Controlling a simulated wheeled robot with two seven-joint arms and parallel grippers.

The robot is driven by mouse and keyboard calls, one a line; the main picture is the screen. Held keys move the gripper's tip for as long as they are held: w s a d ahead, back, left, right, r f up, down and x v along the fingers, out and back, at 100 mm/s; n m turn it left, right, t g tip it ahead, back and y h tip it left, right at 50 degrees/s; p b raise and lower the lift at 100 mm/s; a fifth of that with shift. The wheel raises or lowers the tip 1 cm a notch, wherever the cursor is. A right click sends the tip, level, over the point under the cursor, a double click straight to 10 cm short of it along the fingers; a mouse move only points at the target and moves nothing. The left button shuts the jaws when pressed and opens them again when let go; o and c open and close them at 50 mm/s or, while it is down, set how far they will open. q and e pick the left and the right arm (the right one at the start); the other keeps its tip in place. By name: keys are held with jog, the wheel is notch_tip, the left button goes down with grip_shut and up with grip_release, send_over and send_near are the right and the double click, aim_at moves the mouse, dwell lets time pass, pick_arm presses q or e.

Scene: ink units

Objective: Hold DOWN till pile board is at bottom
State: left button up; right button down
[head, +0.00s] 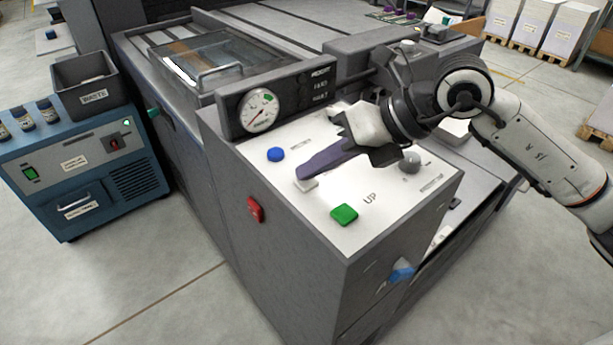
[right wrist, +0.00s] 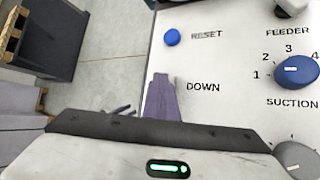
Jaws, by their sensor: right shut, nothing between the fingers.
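My right gripper (head: 306,172) is shut and empty, its purple fingers pointing down at the white control panel (head: 322,232). Its tips are at the pale DOWN button (head: 307,185), covering part of it. I cannot tell whether the button is pressed in. In the right wrist view the fingers (right wrist: 161,82) end just left of the printed word DOWN (right wrist: 203,87), and the button is hidden beneath them. The green UP button (head: 344,214) is nearer the panel's front edge. I cannot make out the pile board. My left gripper is not in view.
A blue RESET button (head: 276,154) is near the fingertips. A gauge (head: 260,110) stands at the panel's back. A red switch (head: 255,209) sits on the side wall.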

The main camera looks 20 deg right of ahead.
aim_at(314, 182)
jog(key=shift+r+p, duration=0.65)
jog(key=shift+r, duration=0.2)
jog(key=shift+r, duration=0.1)
notch_tip(314, 182, up, 5)
jog(key=p, duration=0.3)
jog(key=shift+p, duration=0.3)
